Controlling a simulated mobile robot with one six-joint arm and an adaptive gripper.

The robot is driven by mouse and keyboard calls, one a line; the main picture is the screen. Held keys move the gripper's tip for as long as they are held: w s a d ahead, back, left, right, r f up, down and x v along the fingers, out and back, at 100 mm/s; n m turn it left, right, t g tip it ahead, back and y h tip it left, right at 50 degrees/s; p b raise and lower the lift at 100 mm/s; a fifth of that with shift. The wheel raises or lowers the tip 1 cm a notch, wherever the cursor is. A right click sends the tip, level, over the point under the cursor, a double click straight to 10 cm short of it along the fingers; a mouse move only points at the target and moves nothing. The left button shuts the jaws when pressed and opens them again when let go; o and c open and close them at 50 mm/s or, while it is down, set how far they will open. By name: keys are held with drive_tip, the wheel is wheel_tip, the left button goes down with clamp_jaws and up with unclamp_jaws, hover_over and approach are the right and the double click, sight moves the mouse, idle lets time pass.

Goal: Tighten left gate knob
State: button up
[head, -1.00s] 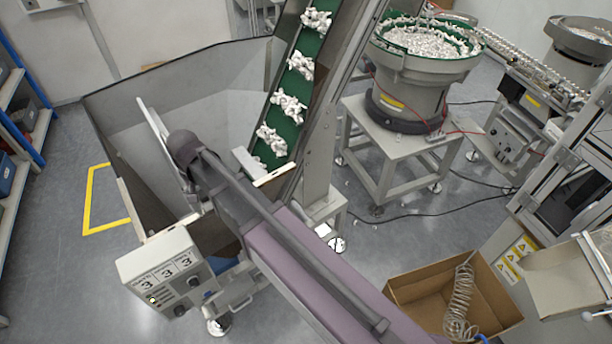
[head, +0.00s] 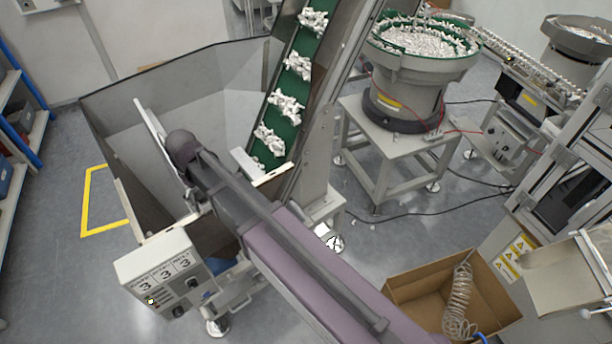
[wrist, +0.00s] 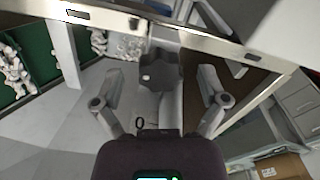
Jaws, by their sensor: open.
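A dark lobed knob (wrist: 161,66) shows in the wrist view, below the pale metal rim of the hopper. My gripper (wrist: 160,84) is open, with one finger on each side of the knob and clear gaps to it. The knob appears between or just beyond the fingertips; its exact depth is unclear. Nothing is held. In the head view my arm reaches across the hopper (head: 230,105), and the gripper and knob are largely hidden near its far end.
A control box (head: 160,270) stands at the hopper's front left. The green conveyor (head: 284,88) carrying white parts rises behind my arm. A bowl feeder (head: 420,75) stands at the back, and a cardboard box (head: 410,290) lies at lower right.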

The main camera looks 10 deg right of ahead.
sight(202, 194)
drive_tip(key=n, duration=0.5)
drive_tip(key=shift+n, duration=0.3)
drive_tip(key=n, duration=0.6)
drive_tip(key=shift+w, duration=0.15)
wheel_tip(202, 194, up, 14)
drive_tip(key=p, duration=1.4)
drive_tip(key=d+f+m+b, duration=0.3)
drive_tip(key=d+m, duration=0.3)
drive_tip(key=d, duration=0.3)
drive_tip(key=s+d+f+m+b, duration=0.1)
drive_tip(key=d+f+m+b, duration=0.2)
drive_tip(key=d+m, duration=0.3)
drive_tip(key=s+d+f+m+b, duration=0.1)
drive_tip(key=d+f+m+b, duration=0.3)
drive_tip(key=d, duration=1)
drive_tip(key=shift+s+d+m, duration=0.25)
drive_tip(key=shift+m, duration=0.95)
